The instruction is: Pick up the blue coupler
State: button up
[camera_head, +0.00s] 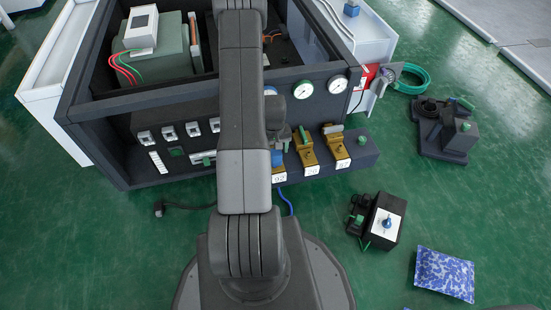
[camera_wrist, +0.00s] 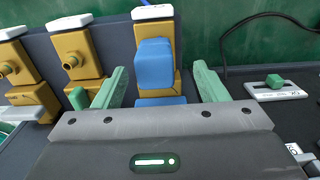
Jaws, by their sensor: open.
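The blue coupler (camera_wrist: 154,65) is a blocky blue piece on the front of a brass-coloured holder (camera_wrist: 146,30) in the wrist view. A second blue part shows below it, partly hidden by my gripper. In the head view the coupler (camera_head: 277,158) shows as a small blue patch beside my arm, on the leftmost visible brass holder. My gripper (camera_wrist: 161,70) is open, with one green finger to the left of the coupler and one to the right. Gaps show on both sides, and nothing is held. In the head view my arm hides the gripper.
Two more brass holders (camera_head: 306,153) (camera_head: 335,148) stand to the right on the dark ledge (camera_head: 365,152). Switches (camera_head: 169,133) and dials (camera_head: 304,89) line the panel. A black box (camera_head: 385,220) and a blue patterned cushion (camera_head: 444,274) lie on the green floor.

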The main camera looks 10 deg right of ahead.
aim_at(276, 152)
jog(key=shift+w+d+f+b, duration=0.15)
jog(key=shift+f+b, duration=0.5)
jog(key=shift+f, duration=0.75)
jog(key=shift+w+d+f+b, duration=0.15)
jog(key=shift+f+b, duration=0.45)
jog(key=shift+f, duration=0.75)
jog(key=shift+r, duration=0.1)
jog(key=c, duration=1.2)
